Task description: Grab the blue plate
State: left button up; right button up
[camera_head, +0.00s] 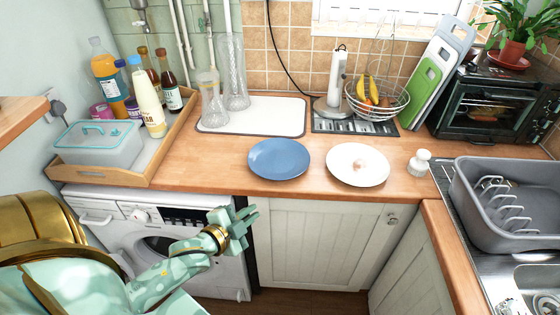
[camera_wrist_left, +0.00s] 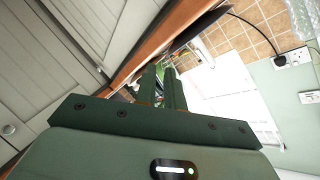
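The blue plate (camera_head: 279,159) lies flat and empty on the wooden counter, near its front edge, in the middle of the head view. My left gripper (camera_head: 248,225) is in front of the washing machine, below the counter top and to the lower left of the plate, apart from it. Its two fingers (camera_wrist_left: 162,88) show a narrow gap with nothing held between them. In the left wrist view, a thin dark shape (camera_wrist_left: 200,30) past the counter edge may be the plate seen edge-on. My right gripper is not in view.
A white board (camera_head: 262,113) with glass vessels is behind. A wooden tray (camera_head: 150,165) of bottles stands left, a fruit basket (camera_head: 376,103) behind. The counter edge (camera_head: 300,196) overhangs cupboards.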

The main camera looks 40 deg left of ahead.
pick_arm(q)
notch_tip(320, 180, up, 3)
jog(key=w, duration=0.2)
jog(key=b, duration=0.2)
send_near(291, 178)
jog(key=w, duration=0.1)
jog(key=w+f, duration=0.1)
jog(key=shift+w+a+f+m+t, duration=0.2)
jog(key=shift+w+m+t, duration=0.1)
jog(key=shift+w+t, duration=0.1)
jog(key=b+x, duration=0.2)
jog(key=x, duration=0.4)
jog(key=shift+d, duration=0.2)
grip_shut()
jog(key=shift+r, duration=0.1)
